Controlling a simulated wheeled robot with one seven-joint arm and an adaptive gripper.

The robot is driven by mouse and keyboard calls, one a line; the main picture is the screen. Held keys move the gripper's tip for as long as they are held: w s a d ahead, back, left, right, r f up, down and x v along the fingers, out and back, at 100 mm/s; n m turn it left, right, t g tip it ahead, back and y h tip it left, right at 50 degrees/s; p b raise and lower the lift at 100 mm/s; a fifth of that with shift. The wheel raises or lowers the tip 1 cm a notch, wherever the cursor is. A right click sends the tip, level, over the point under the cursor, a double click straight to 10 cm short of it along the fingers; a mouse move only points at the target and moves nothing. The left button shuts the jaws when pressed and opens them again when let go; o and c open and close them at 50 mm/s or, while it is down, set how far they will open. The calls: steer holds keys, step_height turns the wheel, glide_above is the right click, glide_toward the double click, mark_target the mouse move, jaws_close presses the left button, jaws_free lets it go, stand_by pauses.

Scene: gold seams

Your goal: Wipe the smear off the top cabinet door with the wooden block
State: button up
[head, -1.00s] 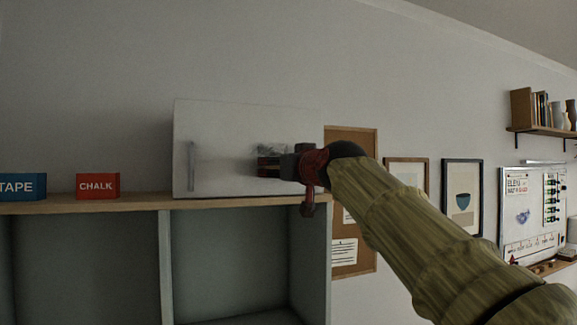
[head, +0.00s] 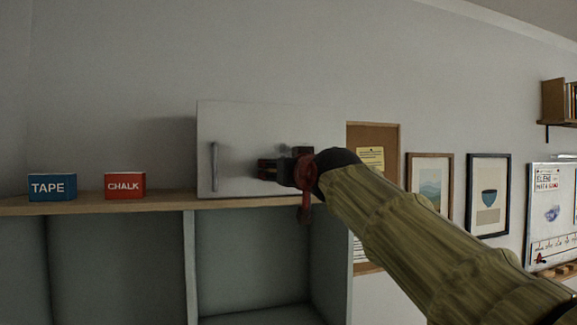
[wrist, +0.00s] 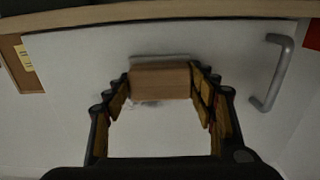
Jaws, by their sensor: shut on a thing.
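The white cabinet door (head: 250,130) stands upright above the wooden shelf, with a grey bar handle at its left. In the wrist view the door (wrist: 235,60) appears upside down. My gripper (head: 268,168) is in front of the door's lower middle, right of the handle. In the wrist view my gripper (wrist: 160,82) is shut on the wooden block (wrist: 160,80), held between both fingers with its face toward the door. I cannot tell whether the block touches the door.
The door's handle (head: 214,167) juts out left of my gripper. A blue TAPE box (head: 52,187) and a red CHALK box (head: 125,186) stand on the shelf (head: 90,205). A corkboard (head: 372,137) and framed pictures hang at the right.

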steer(key=shift+s+a, duration=0.15)
steer(key=shift+a, duration=0.4)
steer(key=shift+s+a, duration=0.15)
steer(key=shift+a, duration=0.35)
steer(key=shift+r+p, duration=1.3)
steer(key=shift+r, duration=0.15)
steer(key=shift+w+d, duration=0.3)
steer(key=shift+d, duration=0.6)
steer(key=shift+w+d+f+b, duration=0.2)
steer(key=shift+d+b, duration=0.25)
steer(key=shift+d, duration=0.35)
steer(key=shift+w+d+f+b, duration=0.1)
steer(key=shift+w+d+b, duration=0.15)
steer(key=shift+d+b, duration=0.4)
steer(key=shift+w+d+r+b, duration=0.15)
steer(key=shift+d+b, duration=0.25)
steer(key=shift+d, duration=0.5)
steer(key=shift+w+d+b, duration=0.25)
steer(key=shift+d+b, duration=0.2)
steer(key=shift+d, duration=0.45)
steer(key=shift+w+d+r+b, duration=0.15)
steer(key=shift+d+b, duration=0.25)
steer(key=shift+d, duration=0.5)
steer(key=shift+w+d+f, duration=0.1)
steer(key=shift+s+a+p, duration=0.15)
steer(key=shift+s+a, duration=0.1)
steer(key=shift+a, duration=0.7)
steer(key=shift+s+a+p, duration=0.15)
steer(key=shift+s+a, duration=0.05)
steer(key=shift+a, duration=0.75)
